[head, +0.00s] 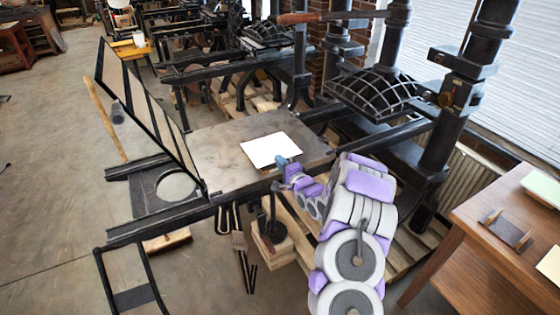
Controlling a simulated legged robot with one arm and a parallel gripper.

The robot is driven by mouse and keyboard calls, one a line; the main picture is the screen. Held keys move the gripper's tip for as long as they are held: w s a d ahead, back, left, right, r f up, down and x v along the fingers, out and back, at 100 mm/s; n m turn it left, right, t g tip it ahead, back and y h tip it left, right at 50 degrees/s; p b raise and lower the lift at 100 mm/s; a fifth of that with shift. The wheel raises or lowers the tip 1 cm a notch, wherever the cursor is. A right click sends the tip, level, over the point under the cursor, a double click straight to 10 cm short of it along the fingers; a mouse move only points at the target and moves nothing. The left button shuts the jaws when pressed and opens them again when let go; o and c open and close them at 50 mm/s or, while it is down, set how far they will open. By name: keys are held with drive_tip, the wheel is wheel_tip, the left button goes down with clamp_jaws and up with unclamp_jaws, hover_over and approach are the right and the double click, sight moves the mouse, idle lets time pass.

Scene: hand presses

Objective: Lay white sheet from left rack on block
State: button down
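A white sheet (270,149) shows over the middle of the flat grey metal bed (222,160) of the nearest press. It looks flat; I cannot tell whether a block is under it. My gripper (283,161) is at the sheet's right front edge, with its blue tip at or very near the sheet. The fingers are too small to tell whether they are shut on it. On the wooden table at the right, a pale sheet (543,187) lies at the back, and another pale sheet (550,262) lies at the right picture edge. I cannot tell which holder is the left rack.
The wooden table (470,238) at the right bears a small dark-and-brown piece (507,230). The press's hinged frame (150,112) stands raised left of the bed. The ribbed black platen (375,92) and column (455,90) stand behind right. Open floor lies at left.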

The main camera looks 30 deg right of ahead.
drive_tip(key=shift+d+f+b, duration=0.15)
drive_tip(key=shift+f+b, duration=0.7)
drive_tip(key=shift+f, duration=2.05)
drive_tip(key=shift+d, duration=0.15)
drive_tip(key=c, duration=1.1)
unclamp_jaws()
drive_tip(key=shift+f, duration=0.1)
drive_tip(key=shift+s, duration=0.1)
drive_tip(key=shift+s+d+p, duration=0.15)
drive_tip(key=shift+s+p, duration=0.8)
drive_tip(key=shift+s, duration=1.95)
